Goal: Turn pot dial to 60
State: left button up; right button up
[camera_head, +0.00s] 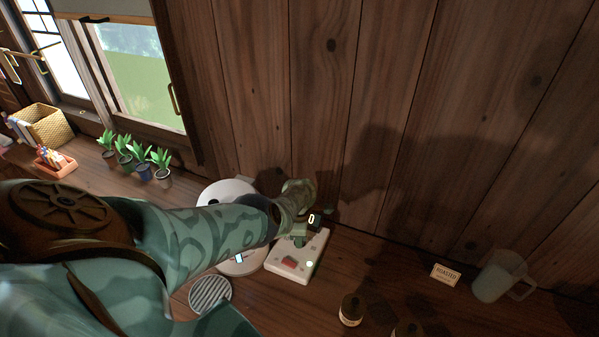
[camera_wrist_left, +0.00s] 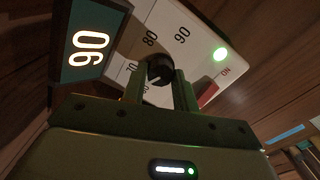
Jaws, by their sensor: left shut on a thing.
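A white control panel (camera_head: 290,268) with a red switch and a lit green light lies on the wooden counter. In the left wrist view, the panel (camera_wrist_left: 205,45) has printed marks including 70, 80 and 90 around a black dial (camera_wrist_left: 160,68). My left gripper (camera_head: 300,238) is over the panel; in the wrist view its fingers (camera_wrist_left: 162,90) are shut on the dial. A round white appliance (camera_head: 228,190), possibly the pot, is partly hidden behind my left arm. My right gripper is out of view.
A round slatted grey piece (camera_head: 210,294) lies left of the panel. Potted plants (camera_head: 140,160) line the window side. A wooden wall (camera_head: 330,120) rises close behind.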

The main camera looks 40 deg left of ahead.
pick_arm(q)
jog(key=n, duration=0.4)
jog(key=shift+n, duration=0.4)
dwell(0.4)
jog(key=o, duration=1)
notch_tip(320, 180, up, 16)
jog(key=p, duration=1.3)
jog(key=shift+r, duration=0.2)
jog(key=shift+f, duration=0.1)
